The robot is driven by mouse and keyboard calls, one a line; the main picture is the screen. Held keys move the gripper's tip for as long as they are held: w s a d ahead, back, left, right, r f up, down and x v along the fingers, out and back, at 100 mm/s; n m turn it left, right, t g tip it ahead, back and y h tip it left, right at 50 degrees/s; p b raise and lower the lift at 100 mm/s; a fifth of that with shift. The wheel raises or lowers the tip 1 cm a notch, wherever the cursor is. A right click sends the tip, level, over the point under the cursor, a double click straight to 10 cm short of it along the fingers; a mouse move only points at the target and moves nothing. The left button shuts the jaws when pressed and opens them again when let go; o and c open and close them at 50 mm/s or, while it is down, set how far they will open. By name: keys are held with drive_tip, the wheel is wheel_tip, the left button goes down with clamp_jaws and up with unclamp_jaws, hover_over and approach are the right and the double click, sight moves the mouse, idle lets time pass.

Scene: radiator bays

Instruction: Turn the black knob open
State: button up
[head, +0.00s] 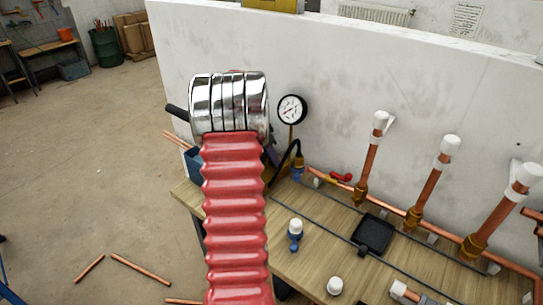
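I cannot make out a black knob for certain; it may be hidden behind my arm. My arm, a red ribbed sleeve with chrome rings at its top, fills the centre of the head view and covers part of the bench and wall. My gripper is not visible beyond the chrome rings. A copper pipe run (398,209) with brass fittings crosses the bench. A small red handle (341,177) sits at its left end. Upright copper branches with white caps (451,146) rise from it.
A round pressure gauge (292,109) stands before the white wall (430,80). The wooden bench (315,258) holds a black square tray-like item (374,234), a blue part with white top (295,235) and a white cap (335,285). Copper pipes (140,268) lie on the floor at left.

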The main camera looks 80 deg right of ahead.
drive_tip(key=c, duration=0.7)
drive_tip(key=shift+n, duration=0.4)
drive_tip(key=n+t, duration=0.1)
drive_tip(key=n, duration=0.1)
drive_tip(key=shift+s+a+n+h, duration=0.1)
drive_tip(key=shift+n+h, duration=0.3)
drive_tip(key=n, duration=0.2)
drive_tip(key=n+t, duration=0.1)
drive_tip(key=shift+s+n+t+h, duration=0.15)
drive_tip(key=shift+n+t+h, duration=0.15)
drive_tip(key=shift+n, duration=0.1)
drive_tip(key=shift+s+n+t, duration=0.1)
drive_tip(key=shift+n+t, duration=0.45)
drive_tip(key=shift+n, duration=0.9)
drive_tip(key=shift+s+n+t, duration=0.1)
drive_tip(key=shift+n+t, duration=0.45)
drive_tip(key=shift+n, duration=0.9)
drive_tip(key=shift+s+n+t+y, duration=0.1)
drive_tip(key=shift+n+t+y, duration=0.25)
drive_tip(key=shift+n, duration=0.85)
drive_tip(key=shift+n+t+y, duration=0.25)
drive_tip(key=shift+n+t, duration=0.1)
drive_tip(key=shift+n, duration=0.85)
